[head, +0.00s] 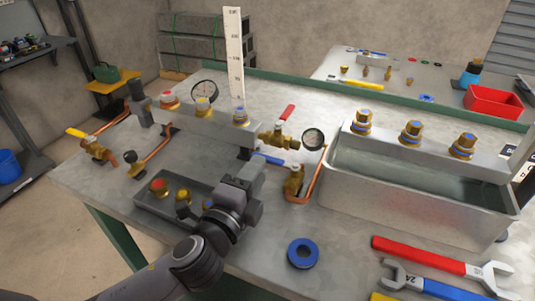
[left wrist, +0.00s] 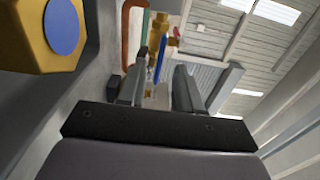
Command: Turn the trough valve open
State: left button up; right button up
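A brass valve with a blue lever (head: 268,160) stands on the bench beside the metal trough (head: 420,195), with a copper pipe at its foot. A second brass valve (head: 280,137) with a red lever sits behind it. I cannot tell for sure which one is the trough valve. My left gripper (head: 256,172) is close to the blue lever, on its left. In the left wrist view the fingers (left wrist: 160,92) are apart with nothing gripped, and the blue lever (left wrist: 160,60) shows beyond them, in line with the gap. My right gripper is out of view.
A grey tray (head: 150,207) with brass fittings lies beside my left arm. A manifold block (head: 215,125) with colored caps stands behind. A gauge (head: 313,139) is near the valves. A blue ring (head: 303,253) and wrenches (head: 430,255) lie in front. A brass hex cap (left wrist: 50,35) looms close in the wrist view.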

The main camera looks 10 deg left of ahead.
aim_at(275, 161)
pick_arm(q)
jog(key=shift+w+d, duration=0.25)
jog(key=shift+w, duration=1.1)
jog(key=shift+w+d, duration=0.25)
jog(key=shift+w, duration=1.05)
grip_shut()
